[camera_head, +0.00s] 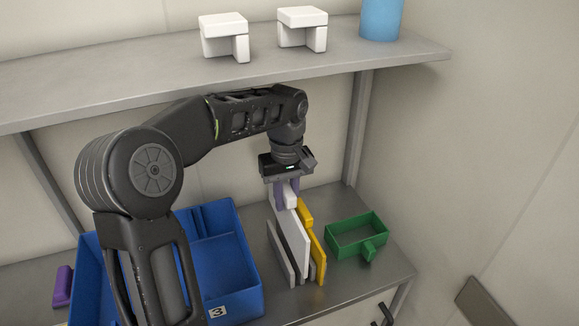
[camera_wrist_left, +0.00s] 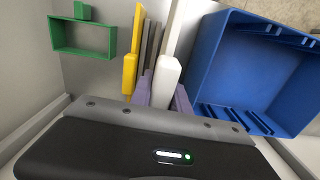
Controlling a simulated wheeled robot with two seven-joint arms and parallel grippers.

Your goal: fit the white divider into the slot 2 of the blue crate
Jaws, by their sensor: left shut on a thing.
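The white divider (camera_head: 292,237) stands upright among other dividers on the lower shelf, right of the blue crate. My left gripper (camera_head: 287,190) is above it, with its purple fingers shut on the white grip at its top. In the left wrist view the white divider (camera_wrist_left: 168,72) sits between the fingers (camera_wrist_left: 162,96). The blue crate (camera_head: 248,262) is open at the top, with ribs along its inner wall and a label "3" on its front. My arm hides part of the crate, and I cannot make out slot 2. My right gripper is not in view.
A green open box (camera_head: 343,240) is to the right. A purple object (camera_head: 64,284) lies left of the crate. An upper shelf (camera_head: 130,77) overhangs behind, carrying white blocks and a blue cylinder.

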